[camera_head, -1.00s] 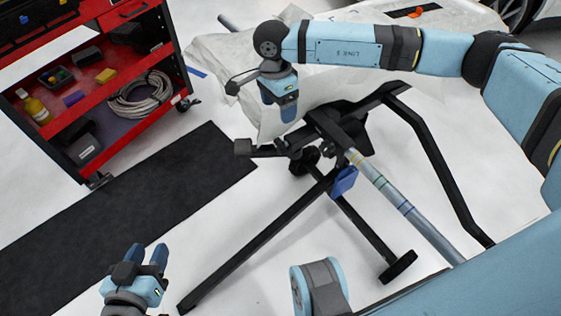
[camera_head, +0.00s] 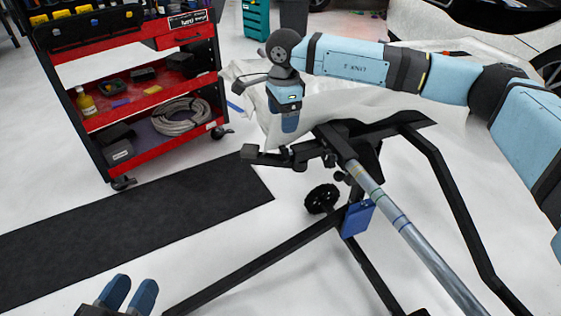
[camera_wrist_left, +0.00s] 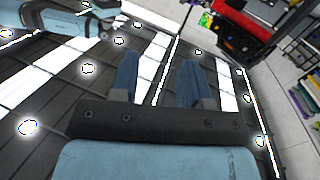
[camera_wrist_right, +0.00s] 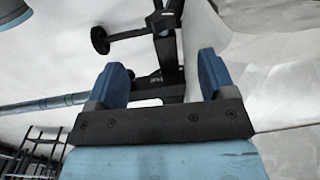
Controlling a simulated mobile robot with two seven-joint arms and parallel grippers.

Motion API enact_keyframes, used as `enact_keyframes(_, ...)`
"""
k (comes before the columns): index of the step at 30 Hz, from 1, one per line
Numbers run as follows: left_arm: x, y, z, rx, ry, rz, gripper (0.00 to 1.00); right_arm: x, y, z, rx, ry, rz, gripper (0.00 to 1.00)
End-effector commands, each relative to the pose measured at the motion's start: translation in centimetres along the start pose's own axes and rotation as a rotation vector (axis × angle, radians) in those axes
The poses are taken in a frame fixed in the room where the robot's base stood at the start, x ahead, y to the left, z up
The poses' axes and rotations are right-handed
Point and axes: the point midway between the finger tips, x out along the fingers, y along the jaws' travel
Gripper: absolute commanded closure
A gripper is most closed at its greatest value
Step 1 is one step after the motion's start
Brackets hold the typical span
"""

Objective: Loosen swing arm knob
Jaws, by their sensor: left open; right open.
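A black stand (camera_head: 355,140) with a roll tube (camera_head: 400,222) stands in the middle of the head view. A round, toothed black knob (camera_head: 322,198) sits low on it, and smaller dark knobs (camera_head: 340,176) are beside the tube's upper end. I cannot tell which is the swing arm knob. My right gripper (camera_head: 290,128) is open and empty, pointing down above the stand's short black arm (camera_head: 270,156). In the right wrist view, a round black knob (camera_wrist_right: 100,40) lies beyond its open fingers (camera_wrist_right: 165,75). My left gripper (camera_head: 128,292) is open and empty at the lower left, far from the stand.
A red tool cart (camera_head: 150,100) with a coiled hose stands at the back left. A black mat (camera_head: 130,220) lies on the floor before it. White sheeting (camera_head: 350,95) is behind the stand. A blue box (camera_head: 357,217) hangs under the tube. Stand legs spread across the floor.

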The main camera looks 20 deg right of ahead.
Motion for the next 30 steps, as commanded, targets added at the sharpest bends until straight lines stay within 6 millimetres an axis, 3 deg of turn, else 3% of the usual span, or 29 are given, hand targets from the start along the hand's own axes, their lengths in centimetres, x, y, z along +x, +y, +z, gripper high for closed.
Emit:
enact_keyframes(15,1.0,-2.1,-0.3,0.244,0.132,-0.012,0.57,10.6,0.1,0.0,-0.002,0.001,0.002,0.24)
enact_keyframes(21,1.2,-2.4,-0.7,0.297,0.163,-0.017,0.57,12.5,0.1,0.0,-0.002,0.001,0.001,0.24)
enact_keyframes(30,1.1,-2.5,-1.1,0.319,0.177,-0.015,0.57,12.9,0.0,0.0,-0.002,0.0,0.0,0.24)
